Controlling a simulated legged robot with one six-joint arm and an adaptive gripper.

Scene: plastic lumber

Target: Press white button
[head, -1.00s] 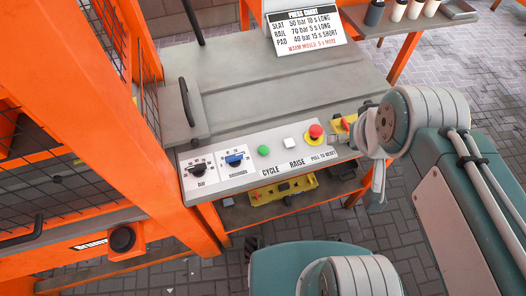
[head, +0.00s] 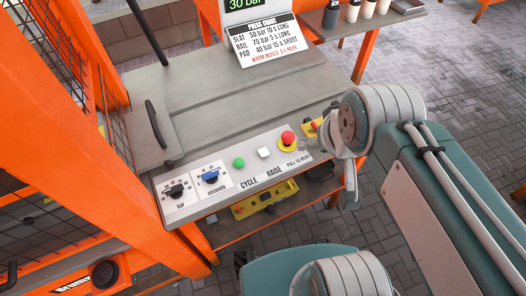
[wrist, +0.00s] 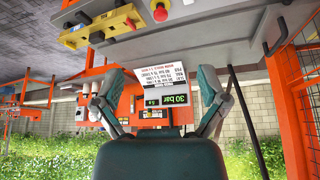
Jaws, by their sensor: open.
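The red button also shows at the top of the wrist view (wrist: 160,12); I cannot make out the white button there.
Two dials, bar (head: 175,191) and seconds (head: 211,177), are at the panel's left. A yellow box with a red button (head: 313,128) lies right of the panel. An orange press frame (head: 110,130) stands at left. A press chart (head: 263,40) stands behind under a 30 bar display.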

